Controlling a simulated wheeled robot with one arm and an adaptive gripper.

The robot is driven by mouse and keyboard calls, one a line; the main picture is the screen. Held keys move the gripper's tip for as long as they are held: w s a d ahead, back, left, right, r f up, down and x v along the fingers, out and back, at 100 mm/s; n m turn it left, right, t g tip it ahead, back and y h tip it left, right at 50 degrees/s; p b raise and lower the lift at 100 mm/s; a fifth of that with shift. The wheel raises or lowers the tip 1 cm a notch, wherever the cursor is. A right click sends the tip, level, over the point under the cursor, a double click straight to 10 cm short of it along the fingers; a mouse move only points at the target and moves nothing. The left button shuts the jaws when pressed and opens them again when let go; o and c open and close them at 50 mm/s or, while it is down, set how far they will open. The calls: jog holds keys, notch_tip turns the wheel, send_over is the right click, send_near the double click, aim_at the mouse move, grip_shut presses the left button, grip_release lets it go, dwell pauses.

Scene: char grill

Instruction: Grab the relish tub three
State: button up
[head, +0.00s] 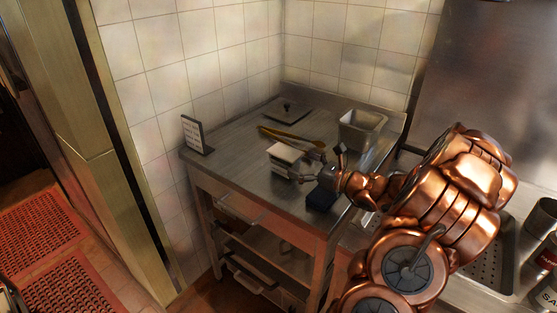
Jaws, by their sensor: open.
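A small square tub (285,155) with a pale top stands on the steel worktop in the head view, and it may be the relish tub. I cannot read any number on it. My copper-coloured arm reaches in from the right. My gripper (316,163) is open, with its fingers just right of the pale tub. I cannot tell whether a finger touches it. Part of the tub's right side is hard to make out behind the gripper.
The steel worktop (232,164) holds a metal pan (362,130), tongs (286,135), a flat dark lid (288,110) and a small sign (193,133). A dark blue block (321,199) sits below my gripper near the front edge. Tiled walls close off the back and left.

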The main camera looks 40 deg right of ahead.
aim_at(298, 159)
jog(key=shift+w+d+m+h, duration=0.15)
jog(key=shift+d+m+h, duration=0.15)
jog(key=shift+d, duration=0.5)
jog(key=shift+p+x, duration=0.6)
jog(key=shift+x, duration=1)
jog(key=shift+d+f+p+x, duration=0.1)
jog(key=shift+p+x, duration=0.35)
jog(key=shift+x, duration=0.65)
jog(key=shift+d+f+p+x, duration=0.15)
jog(key=shift+p+x, duration=0.25)
jog(key=shift+x, duration=0.7)
jog(key=c, duration=1.5)
